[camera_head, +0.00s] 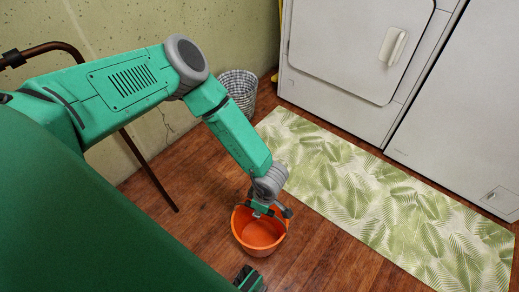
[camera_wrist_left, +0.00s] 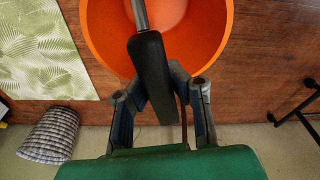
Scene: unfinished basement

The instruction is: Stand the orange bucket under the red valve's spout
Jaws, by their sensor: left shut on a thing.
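The orange bucket (camera_head: 258,240) is in the lower middle of the head view, its open top facing me; it looks empty. In the left wrist view the bucket (camera_wrist_left: 95,30) fills the top middle, with its dark handle grip (camera_wrist_left: 150,60) in front. My left gripper (camera_head: 267,208) is at the bucket's far rim in the head view. In the left wrist view, my left gripper (camera_wrist_left: 160,95) is shut on the handle grip. I cannot tell whether the bucket's base touches the floor. The red valve and its spout are in neither view.
A leaf-patterned mat (camera_head: 390,205) lies right of the bucket, before white appliances (camera_head: 360,45). A woven basket (camera_head: 240,90) stands by the wall. A brown metal rail (camera_head: 150,170) leans down at left. Bare wooden floor (camera_head: 320,255) shows between bucket and mat.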

